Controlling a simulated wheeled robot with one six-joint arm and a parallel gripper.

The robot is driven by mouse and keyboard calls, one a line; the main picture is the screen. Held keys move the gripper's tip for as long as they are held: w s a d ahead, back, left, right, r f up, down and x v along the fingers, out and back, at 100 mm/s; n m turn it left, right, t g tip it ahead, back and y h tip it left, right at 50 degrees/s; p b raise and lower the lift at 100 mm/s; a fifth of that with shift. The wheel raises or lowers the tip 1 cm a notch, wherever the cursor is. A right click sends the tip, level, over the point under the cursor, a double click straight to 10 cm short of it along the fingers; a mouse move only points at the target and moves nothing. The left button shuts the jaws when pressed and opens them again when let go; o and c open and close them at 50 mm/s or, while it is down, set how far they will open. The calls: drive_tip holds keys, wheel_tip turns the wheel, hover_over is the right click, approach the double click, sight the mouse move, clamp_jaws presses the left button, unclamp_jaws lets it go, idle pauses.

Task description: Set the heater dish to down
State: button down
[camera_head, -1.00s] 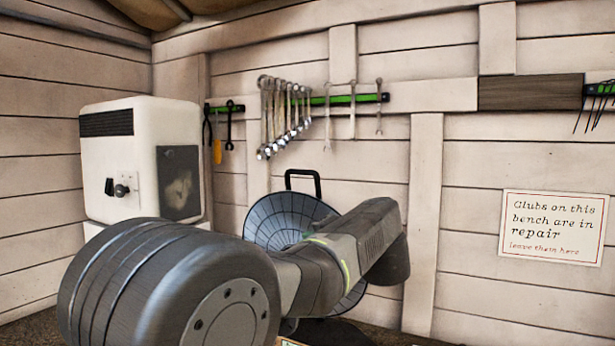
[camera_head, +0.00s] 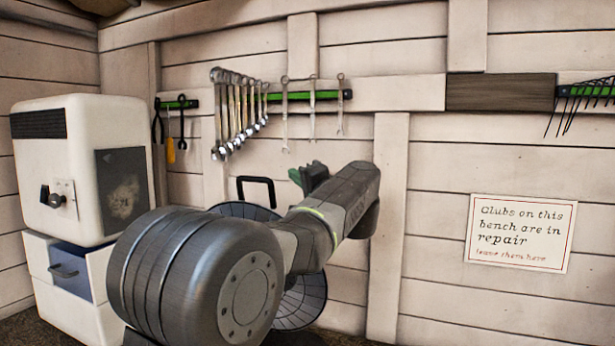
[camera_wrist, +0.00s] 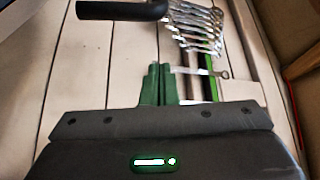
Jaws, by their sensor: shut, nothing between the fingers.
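The heater dish (camera_head: 304,304) is a dark round dish with a grid face, standing near the wall in the head view. My arm hides its middle. A black loop handle (camera_head: 258,181) sticks up at its top. A dark bar, apparently that handle, shows at the top left of the wrist view (camera_wrist: 120,10). My gripper (camera_head: 296,176) is up and to the right of the handle in the head view. In the wrist view its green fingers (camera_wrist: 158,84) are together and empty, apart from the dark bar. The dish's exact tilt is hard to tell.
A white box with a knob (camera_head: 80,150) sits on a drawer cabinet (camera_head: 72,275) at left. Wrenches (camera_head: 235,110) hang on a wall rail behind the dish and show in the wrist view (camera_wrist: 195,25). A sign (camera_head: 520,232) is on the right wall.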

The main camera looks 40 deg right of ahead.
sight(273, 184)
drive_tip(key=a, duration=0.1)
drive_tip(key=w+a, duration=0.1)
drive_tip(key=a+f+p, duration=0.1)
drive_tip(key=shift+w+a, duration=0.2)
drive_tip(key=shift+a, duration=0.1)
drive_tip(key=shift+f+b, duration=0.15)
drive_tip(key=shift+b, duration=0.15)
drive_tip(key=f+b, duration=0.1)
drive_tip(key=b, duration=0.2)
drive_tip(key=shift+s+a+n, duration=0.25)
drive_tip(key=shift+a+n, duration=0.05)
drive_tip(key=shift+a, duration=0.1)
drive_tip(key=shift+s+a+n+y+b, duration=0.2)
drive_tip(key=shift+a+n+y+b, duration=0.15)
drive_tip(key=shift+b, duration=0.7)
drive_tip(key=shift+r+t, duration=0.1)
drive_tip(key=shift+t, duration=0.2)
